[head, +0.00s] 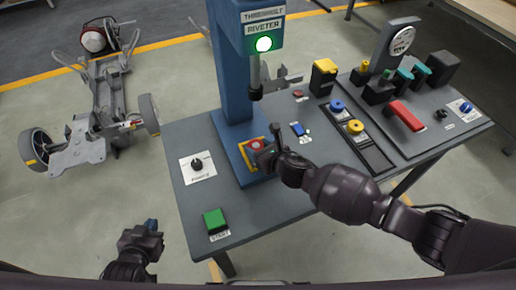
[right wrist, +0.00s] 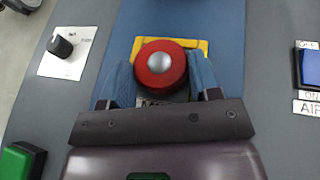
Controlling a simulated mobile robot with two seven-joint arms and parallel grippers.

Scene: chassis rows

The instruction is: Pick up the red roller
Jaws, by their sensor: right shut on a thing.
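The red roller (head: 256,145) is a small red disc with a silver centre, sitting at a yellow-edged fixture at the foot of the blue riveter. In the right wrist view the roller (right wrist: 160,66) lies between the blue fingers. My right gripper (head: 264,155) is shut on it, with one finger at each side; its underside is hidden. My left gripper (head: 151,226) hangs in free space left of the table, apart from everything, and its finger gap is too small to tell.
The blue riveter column (head: 232,60) with a lit green lamp rises just behind the roller. A black dial (head: 197,164) and a green start button (head: 215,219) are to the left on the grey table. A blue switch (head: 297,129) and a rail with blue and yellow rollers (head: 356,127) are to the right.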

